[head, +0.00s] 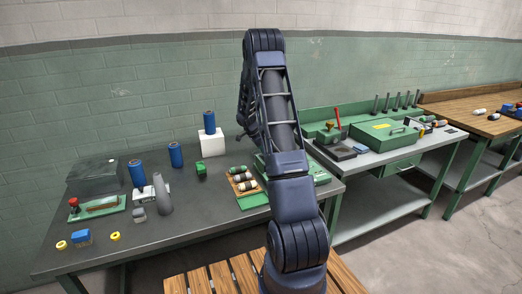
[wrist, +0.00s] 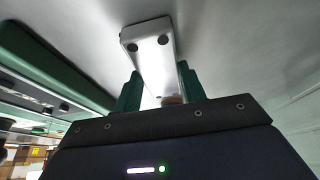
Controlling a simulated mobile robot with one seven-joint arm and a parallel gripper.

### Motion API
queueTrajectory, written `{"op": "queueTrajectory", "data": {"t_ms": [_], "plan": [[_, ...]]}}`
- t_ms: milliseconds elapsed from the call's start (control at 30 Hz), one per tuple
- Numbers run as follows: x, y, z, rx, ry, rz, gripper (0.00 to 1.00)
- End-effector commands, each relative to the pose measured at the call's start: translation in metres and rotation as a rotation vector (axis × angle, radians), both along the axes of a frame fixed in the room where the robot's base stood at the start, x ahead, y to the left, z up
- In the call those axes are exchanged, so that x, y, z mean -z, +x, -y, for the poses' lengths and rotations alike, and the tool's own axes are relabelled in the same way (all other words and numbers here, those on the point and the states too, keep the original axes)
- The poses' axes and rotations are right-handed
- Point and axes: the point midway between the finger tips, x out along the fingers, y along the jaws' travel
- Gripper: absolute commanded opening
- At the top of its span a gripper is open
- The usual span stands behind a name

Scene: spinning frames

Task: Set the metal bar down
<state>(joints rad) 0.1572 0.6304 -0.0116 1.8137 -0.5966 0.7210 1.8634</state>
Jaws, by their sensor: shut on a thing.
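In the wrist view, the metal bar (wrist: 153,48) is a pale grey piece with rounded corners and two dark round holes near its far end. My gripper (wrist: 160,85) has its green fingers on either side of the bar and is shut on it. The near end of the bar runs down behind the dark gripper body. A smooth grey surface fills the background behind the bar; I cannot tell whether the bar touches it. In the head view, my arm hides the gripper and the bar.
A second bench (head: 375,160) carries a green case (head: 378,133). The grey bench's middle has bare room.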

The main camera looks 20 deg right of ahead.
Motion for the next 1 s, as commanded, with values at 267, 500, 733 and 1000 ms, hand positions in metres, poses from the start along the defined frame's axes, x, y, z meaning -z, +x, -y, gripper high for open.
{"op": "queueTrajectory", "data": {"t_ms": [267,500,733,1000], "plan": [[0.002,0.000,0.000,0.000,0.000,0.000,0.62],[0.002,0.000,0.000,0.000,0.000,0.000,0.62],[-0.012,0.001,-0.005,0.000,-0.001,0.001,0.62],[-0.059,0.001,-0.025,-0.002,-0.001,0.002,0.62]]}}
